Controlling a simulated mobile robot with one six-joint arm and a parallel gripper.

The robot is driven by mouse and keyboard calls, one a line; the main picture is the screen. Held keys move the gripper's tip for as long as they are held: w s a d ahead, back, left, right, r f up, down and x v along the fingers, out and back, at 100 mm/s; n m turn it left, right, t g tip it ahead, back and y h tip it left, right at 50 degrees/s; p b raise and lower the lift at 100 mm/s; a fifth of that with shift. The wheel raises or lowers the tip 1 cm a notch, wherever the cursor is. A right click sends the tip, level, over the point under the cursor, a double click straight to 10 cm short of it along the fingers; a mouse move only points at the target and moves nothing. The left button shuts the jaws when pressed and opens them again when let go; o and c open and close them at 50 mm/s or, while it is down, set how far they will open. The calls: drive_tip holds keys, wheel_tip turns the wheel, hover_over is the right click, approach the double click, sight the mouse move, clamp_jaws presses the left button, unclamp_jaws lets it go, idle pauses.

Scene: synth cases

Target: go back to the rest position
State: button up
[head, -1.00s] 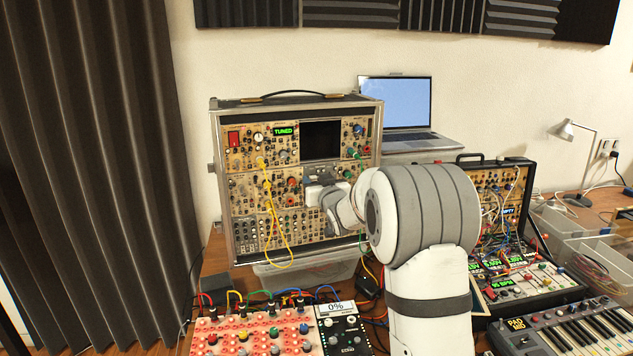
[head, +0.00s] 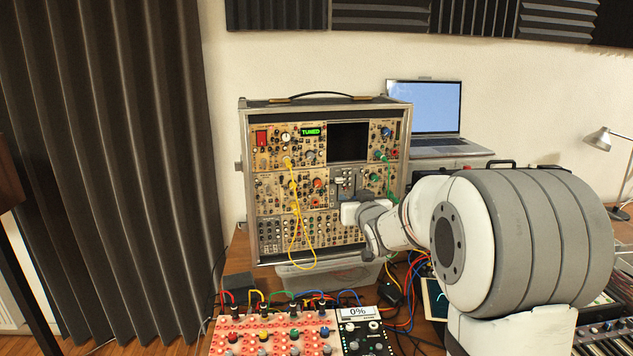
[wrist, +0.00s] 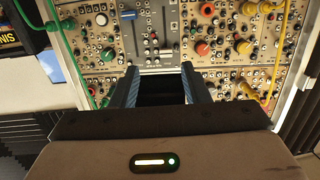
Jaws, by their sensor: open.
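My gripper (head: 346,184) is in front of the right middle of the upright synth case (head: 244,190) in the head view. In the wrist view my gripper (wrist: 163,84) has two dark fingers spread apart with nothing between them. They point at the panel of knobs and sliders (wrist: 150,35). Whether the fingertips touch the panel I cannot tell. My arm reaches in from the right and hides part of the case's lower right and the table behind it.
A yellow cable (head: 297,215) hangs on the case front, and a green cable (head: 391,180) is at its right. A laptop (head: 422,107) stands behind. A lamp (head: 603,140) is at right.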

drive_tip(key=s+f+g, duration=0.4)
drive_tip(key=s, duration=0.9)
drive_tip(key=s+a+f+g+h, duration=0.1)
drive_tip(key=s+f+g, duration=0.3)
drive_tip(key=s, duration=0.9)
drive_tip(key=s+f+m+g, duration=0.1)
drive_tip(key=s+f+g, duration=0.3)
drive_tip(key=s, duration=1)
drive_tip(key=shift+a+g, duration=0.25)
drive_tip(key=shift+g, duration=0.75)
